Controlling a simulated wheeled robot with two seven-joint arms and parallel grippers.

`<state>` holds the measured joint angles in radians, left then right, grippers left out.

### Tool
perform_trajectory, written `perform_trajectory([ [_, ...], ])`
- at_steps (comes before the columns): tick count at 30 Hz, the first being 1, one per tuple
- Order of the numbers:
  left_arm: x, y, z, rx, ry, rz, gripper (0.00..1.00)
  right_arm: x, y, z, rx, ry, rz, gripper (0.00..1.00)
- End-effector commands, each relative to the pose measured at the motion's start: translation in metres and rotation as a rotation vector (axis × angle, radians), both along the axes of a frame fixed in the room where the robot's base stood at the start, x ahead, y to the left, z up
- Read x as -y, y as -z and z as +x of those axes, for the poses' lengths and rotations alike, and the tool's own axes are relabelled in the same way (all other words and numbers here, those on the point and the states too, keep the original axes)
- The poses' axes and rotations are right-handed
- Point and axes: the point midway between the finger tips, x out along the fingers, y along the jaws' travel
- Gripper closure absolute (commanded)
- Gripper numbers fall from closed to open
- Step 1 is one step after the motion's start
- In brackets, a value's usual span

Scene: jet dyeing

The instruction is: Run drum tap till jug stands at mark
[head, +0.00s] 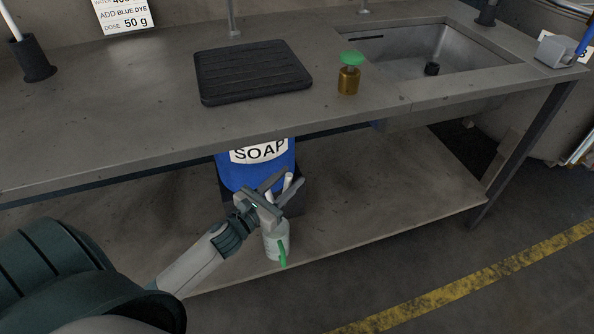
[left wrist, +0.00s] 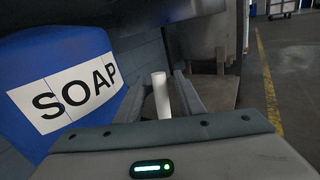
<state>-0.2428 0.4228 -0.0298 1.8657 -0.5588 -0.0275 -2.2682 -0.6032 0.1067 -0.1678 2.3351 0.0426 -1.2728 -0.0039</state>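The blue soap drum (head: 229,172) sits on the lower shelf under the bench; its SOAP label also shows large in the left wrist view (left wrist: 68,98). A white rod, seemingly the tap's lever (left wrist: 161,96), stands upright beside the drum. My left gripper (head: 284,182) is open, with one finger on each side of the rod; gaps show in the left wrist view, so it looks unclamped. The pale jug (head: 273,243) with a green handle stands upright just below my gripper. Its mark and liquid level cannot be made out. My right gripper is not in view.
The bench top (head: 140,115) overhangs the drum. On it are a black ridged mat (head: 252,72), an amber bottle with green cap (head: 348,80) and a sink (head: 405,50). The lower shelf (head: 400,190) is clear right of the jug.

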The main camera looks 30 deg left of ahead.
Motion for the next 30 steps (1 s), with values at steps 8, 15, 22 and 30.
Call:
perform_trajectory([
  [8, 0.004, 0.0, 0.033, 0.0, 0.0, -0.001, 0.65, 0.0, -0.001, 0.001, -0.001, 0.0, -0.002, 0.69],
  [15, 0.005, 0.0, 0.041, 0.0, 0.001, 0.0, 0.65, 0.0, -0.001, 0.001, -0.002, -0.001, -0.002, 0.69],
  [22, 0.005, 0.0, 0.041, 0.0, 0.0, 0.0, 0.65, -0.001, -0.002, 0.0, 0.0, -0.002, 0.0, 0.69],
  [30, 0.005, 0.0, 0.041, 0.0, 0.0, 0.0, 1.0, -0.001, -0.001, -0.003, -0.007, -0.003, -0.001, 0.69],
])
